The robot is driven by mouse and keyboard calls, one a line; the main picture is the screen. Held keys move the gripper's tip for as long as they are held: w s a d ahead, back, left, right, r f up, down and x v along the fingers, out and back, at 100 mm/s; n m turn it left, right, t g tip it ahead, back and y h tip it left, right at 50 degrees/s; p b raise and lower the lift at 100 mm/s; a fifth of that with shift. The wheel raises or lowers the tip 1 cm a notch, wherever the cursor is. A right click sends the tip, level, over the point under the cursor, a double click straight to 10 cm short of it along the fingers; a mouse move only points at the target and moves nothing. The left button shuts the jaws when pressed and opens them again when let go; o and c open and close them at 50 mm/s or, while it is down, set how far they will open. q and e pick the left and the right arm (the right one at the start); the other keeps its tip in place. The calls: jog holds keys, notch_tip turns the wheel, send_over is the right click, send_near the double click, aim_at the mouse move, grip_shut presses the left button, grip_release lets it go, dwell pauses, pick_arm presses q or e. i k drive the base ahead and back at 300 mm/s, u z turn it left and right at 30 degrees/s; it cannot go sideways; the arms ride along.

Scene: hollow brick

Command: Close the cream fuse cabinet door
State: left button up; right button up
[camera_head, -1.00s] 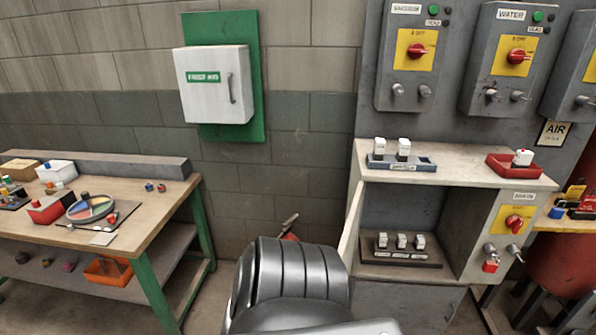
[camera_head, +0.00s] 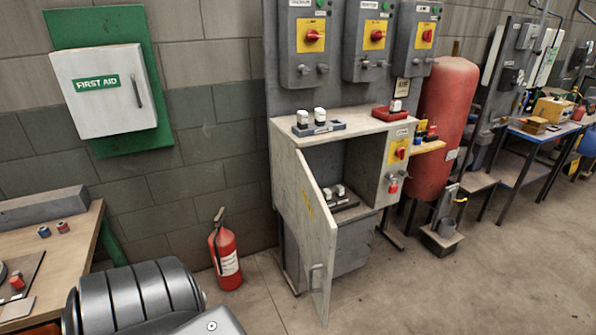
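The cream cabinet door (camera_head: 308,225) stands open in the head view, swung out toward me on its left-side hinge. It has a grey handle (camera_head: 316,274) low near its free edge and a yellow mark on its face. The open cabinet (camera_head: 335,158) behind it shows small white-topped fuse blocks (camera_head: 337,194) on a dark base inside. The door hides part of the interior. A dark ribbed part of my own body shows at the lower left, apart from the door. Neither of my grippers is in view.
A red fire extinguisher (camera_head: 226,255) stands on the floor left of the cabinet. A wooden workbench (camera_head: 62,262) is at the left. A red tank (camera_head: 447,125) stands right of the cabinet. The concrete floor (camera_head: 430,290) in front and to the right is clear.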

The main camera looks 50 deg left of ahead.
aim_at(315, 229)
jog(key=u, duration=1.55)
jog(key=i, duration=1)
jog(key=z, duration=0.4)
jog(key=k, duration=0.45)
jog(key=z, duration=0.55)
jog(key=k, duration=1.5)
jog(key=u, duration=0.65)
